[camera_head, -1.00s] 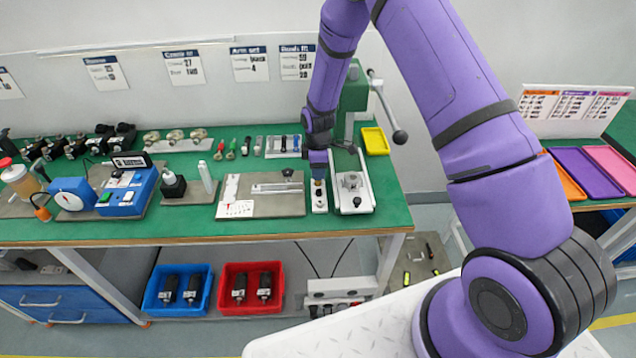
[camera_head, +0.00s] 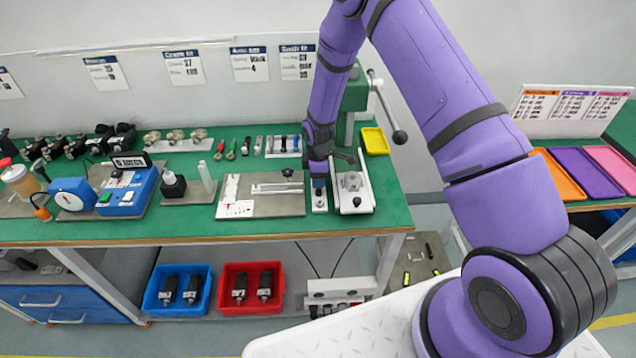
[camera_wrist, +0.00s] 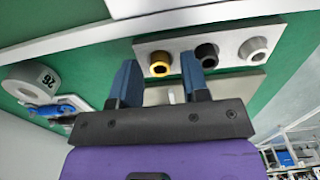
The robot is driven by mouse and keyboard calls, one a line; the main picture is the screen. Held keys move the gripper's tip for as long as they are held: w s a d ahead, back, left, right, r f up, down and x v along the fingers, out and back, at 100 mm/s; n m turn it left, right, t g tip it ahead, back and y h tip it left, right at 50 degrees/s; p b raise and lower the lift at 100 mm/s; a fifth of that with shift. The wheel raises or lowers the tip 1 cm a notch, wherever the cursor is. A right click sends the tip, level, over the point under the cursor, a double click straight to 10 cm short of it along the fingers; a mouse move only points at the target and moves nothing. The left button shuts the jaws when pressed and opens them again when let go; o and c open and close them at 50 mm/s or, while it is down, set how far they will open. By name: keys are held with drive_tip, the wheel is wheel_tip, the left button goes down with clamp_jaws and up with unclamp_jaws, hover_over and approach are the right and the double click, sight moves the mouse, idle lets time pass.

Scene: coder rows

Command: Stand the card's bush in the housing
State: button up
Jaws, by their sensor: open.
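My gripper (camera_wrist: 158,82) is open and empty, its two blue-grey fingers apart. In the wrist view a pale plate (camera_wrist: 230,62) carries a gold bush (camera_wrist: 160,64), a black bush (camera_wrist: 207,55) and a light grey bush (camera_wrist: 253,48) in a row. The gold bush appears between the fingertips; I cannot tell whether they are level with it. In the head view my gripper (camera_head: 319,184) is over the far end of the narrow bush plate (camera_head: 320,207). The grey housing (camera_head: 352,184) sits on the press base just right. A printed card (camera_head: 236,209) lies at left; its text is unreadable.
The green press column (camera_head: 354,105) with its lever (camera_head: 399,136) stands behind the housing. A metal plate with a clamp (camera_head: 280,190) lies left of the bush plate. A yellow tray (camera_head: 375,141) is at back right. Blue (camera_head: 155,306) and red (camera_head: 221,306) bins are below.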

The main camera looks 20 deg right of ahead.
clamp_jaws()
drive_tip(key=shift+r, duration=2.65)
